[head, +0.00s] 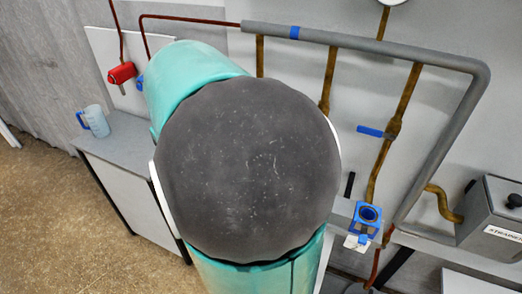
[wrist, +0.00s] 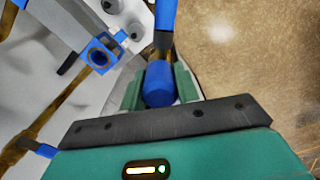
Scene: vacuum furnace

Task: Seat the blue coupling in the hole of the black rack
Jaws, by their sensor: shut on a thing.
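In the wrist view my gripper (wrist: 159,90) is shut on the blue coupling (wrist: 158,78), a rounded blue cylinder between the two green fingers. A narrower blue piece (wrist: 166,18) shows just beyond it; I cannot tell whether the two are joined. In the head view my own arm hides the gripper and the coupling. I cannot make out the black rack or its hole in either view.
A blue fitting with a round opening (head: 368,214) stands right of my arm; it also shows in the wrist view (wrist: 98,54). Brown pipes (head: 396,125) and a grey pipe (head: 375,48) run along the wall. A grey box (head: 490,218) stands right, a mug (head: 97,121) left.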

